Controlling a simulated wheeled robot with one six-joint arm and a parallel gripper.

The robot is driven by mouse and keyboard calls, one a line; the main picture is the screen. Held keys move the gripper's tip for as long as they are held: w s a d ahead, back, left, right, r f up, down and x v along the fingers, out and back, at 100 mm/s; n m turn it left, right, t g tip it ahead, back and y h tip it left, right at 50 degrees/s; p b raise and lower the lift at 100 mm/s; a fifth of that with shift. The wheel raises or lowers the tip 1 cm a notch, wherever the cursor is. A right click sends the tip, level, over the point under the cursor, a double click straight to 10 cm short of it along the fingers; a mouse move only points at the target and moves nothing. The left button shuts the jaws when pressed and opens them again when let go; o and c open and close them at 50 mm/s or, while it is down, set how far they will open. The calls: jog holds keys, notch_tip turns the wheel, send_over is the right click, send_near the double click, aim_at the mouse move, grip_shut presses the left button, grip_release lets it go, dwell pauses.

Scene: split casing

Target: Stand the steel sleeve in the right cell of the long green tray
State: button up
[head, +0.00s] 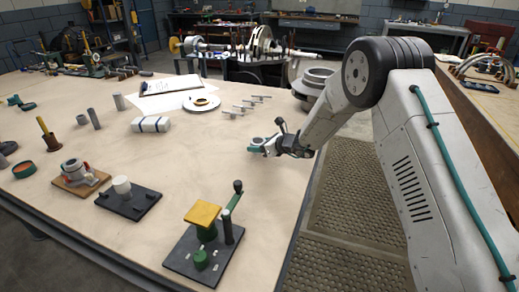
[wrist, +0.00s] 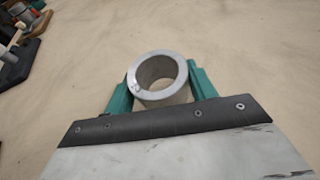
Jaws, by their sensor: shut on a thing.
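My gripper (head: 262,147) is out over the right part of the wooden table, its teal fingers pointing left. It is shut on the steel sleeve (wrist: 166,99), a short, thick-walled grey ring. In the wrist view the sleeve sits between the two teal fingers with its round opening facing the camera. In the head view only a small part of the sleeve (head: 257,141) shows at the fingers. The pale table top lies beyond it; I cannot tell the gap beneath. I cannot make out a long green tray in either view.
A dark plate with a yellow block (head: 202,213) and an upright lever stands at the front. A black base with a white cylinder (head: 122,185) is left of it. The table's middle is clear.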

jog(key=shift+f, duration=1)
jog(key=shift+f, duration=0.15)
jog(key=o, duration=1.4)
jog(key=shift+f, duration=0.15)
jog(key=shift+r, duration=0.2)
jog(key=v, duration=1.2)
jog(key=shift+d, duration=0.1)
